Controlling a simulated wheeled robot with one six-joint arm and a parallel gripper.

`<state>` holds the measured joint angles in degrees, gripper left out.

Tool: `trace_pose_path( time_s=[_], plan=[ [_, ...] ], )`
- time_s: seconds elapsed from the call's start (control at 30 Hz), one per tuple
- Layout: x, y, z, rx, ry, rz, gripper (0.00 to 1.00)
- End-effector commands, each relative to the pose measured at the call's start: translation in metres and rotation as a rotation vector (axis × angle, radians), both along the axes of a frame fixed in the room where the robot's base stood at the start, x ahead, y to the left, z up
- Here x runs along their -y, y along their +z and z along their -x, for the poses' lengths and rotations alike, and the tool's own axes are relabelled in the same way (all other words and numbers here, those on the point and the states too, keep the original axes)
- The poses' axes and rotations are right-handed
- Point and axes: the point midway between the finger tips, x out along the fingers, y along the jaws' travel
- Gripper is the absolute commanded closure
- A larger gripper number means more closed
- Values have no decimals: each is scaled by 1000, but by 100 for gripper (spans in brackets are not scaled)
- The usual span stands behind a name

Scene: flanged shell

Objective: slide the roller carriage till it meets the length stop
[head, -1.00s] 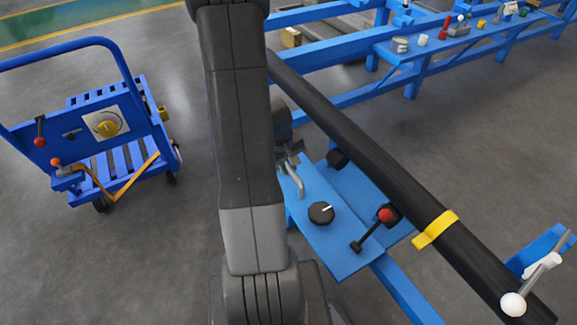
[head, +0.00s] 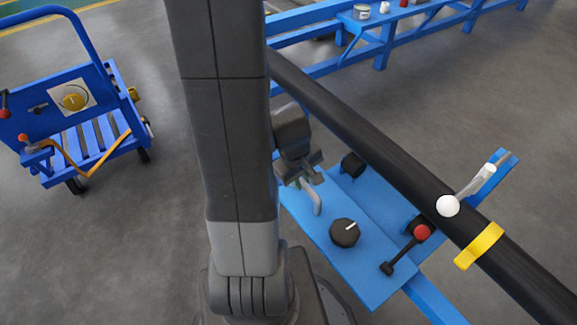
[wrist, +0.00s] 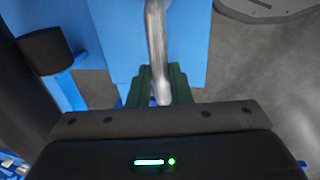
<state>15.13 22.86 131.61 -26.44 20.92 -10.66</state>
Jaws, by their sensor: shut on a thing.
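The roller carriage (head: 330,255) is a blue plate with black rollers, a dark dial and a red-knobbed lever, beside and partly under a long black pipe (head: 370,150). My gripper (head: 304,180) is shut on its bent grey handle (head: 314,202); the wrist view shows the handle (wrist: 156,45) between the jaws (wrist: 160,88). A blue bracket (head: 503,165) with a white-knobbed lever (head: 448,206) stands just right of the carriage, possibly the length stop. The pipe hides part of the space between them, so I cannot tell whether they touch.
A blue trolley (head: 95,140) stands at the left, clear of my arm. A blue rail and bench (head: 390,25) with small items run along the back. Grey floor lies open at right.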

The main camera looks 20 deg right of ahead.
Motion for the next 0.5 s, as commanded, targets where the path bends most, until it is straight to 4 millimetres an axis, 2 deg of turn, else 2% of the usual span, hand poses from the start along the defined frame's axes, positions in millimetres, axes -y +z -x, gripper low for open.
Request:
trace_pose_path(
  time_s=[0.03,0.2,0.5],
  plan=[
    [3,-1,9,-3,-5,0,100],
    [8,-1,23,-3,-3,0,100],
    [9,0,27,-2,1,0,100]
  ],
)
